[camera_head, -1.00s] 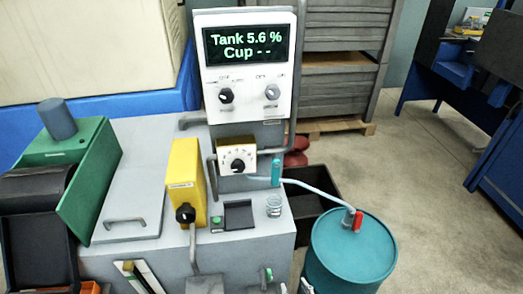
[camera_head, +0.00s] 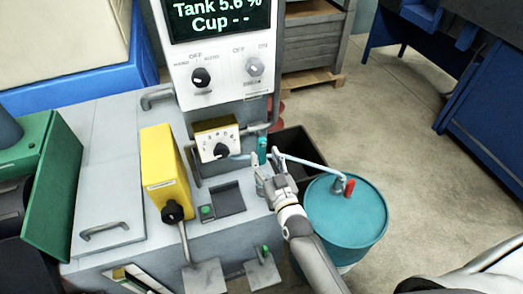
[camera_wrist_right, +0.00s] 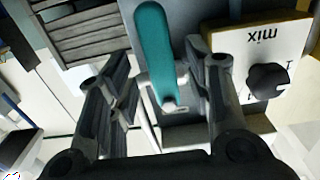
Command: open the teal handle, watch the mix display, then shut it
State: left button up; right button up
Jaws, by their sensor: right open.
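The teal handle (camera_head: 262,150) stands upright on a thin pipe at the right side of the grey machine. In the right wrist view the teal handle (camera_wrist_right: 155,45) lies between the spread fingers, with clear gaps on both sides. My right gripper (camera_head: 269,166) is open just in front of it, empty. The display (camera_head: 220,18) reads "Tank 5.6 %" and "Cup --"; its top is cut off. My left gripper is not in view.
A teal drum (camera_head: 345,222) with a red-handled tap (camera_head: 350,188) stands right of the machine. A yellow box (camera_head: 163,170) with a black knob is left of the dial. A dark crate (camera_head: 300,150) lies behind the pipe. Open floor is at the right.

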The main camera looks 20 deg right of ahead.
aim_at(263, 155)
jog(key=w, duration=0.3)
jog(key=shift+w+a, duration=0.1)
jog(key=shift+w, duration=0.15)
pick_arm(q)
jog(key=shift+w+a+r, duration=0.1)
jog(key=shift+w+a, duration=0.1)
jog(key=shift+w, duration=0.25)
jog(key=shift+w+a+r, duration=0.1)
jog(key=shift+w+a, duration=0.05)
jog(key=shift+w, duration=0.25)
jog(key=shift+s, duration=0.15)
pick_arm(e)
jog(key=shift+c, duration=0.2)
jog(key=shift+c, duration=1.2)
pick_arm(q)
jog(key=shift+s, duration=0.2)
pick_arm(e)
grip_shut()
